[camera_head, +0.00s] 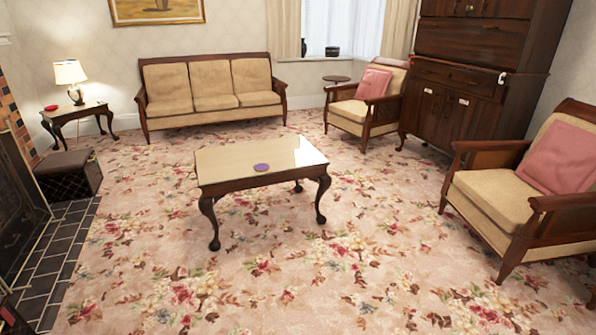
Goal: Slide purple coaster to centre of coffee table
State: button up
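A small flat purple coaster (261,167) lies on the coffee table (225,160) in the head view. The table has a pale top, a dark wooden rim and curved dark legs. The coaster is near the table's front edge, about midway between its left and right ends. Nothing else lies on the tabletop, and a bright reflection covers its right end. My gripper is not in view.
A sofa (212,90) stands behind the table, armchairs at back (362,105) and right (515,190). A side table (78,113) and dark box (68,173) stand left, beside the fireplace hearth. Floral carpet (330,270) before the table is clear.

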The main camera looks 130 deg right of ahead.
aim_at(260, 166)
jog(key=z, duration=4.05)
jog(key=i, duration=1.05)
jog(key=u, duration=0.55)
jog(key=i, duration=1.1)
jog(key=z, duration=0.05)
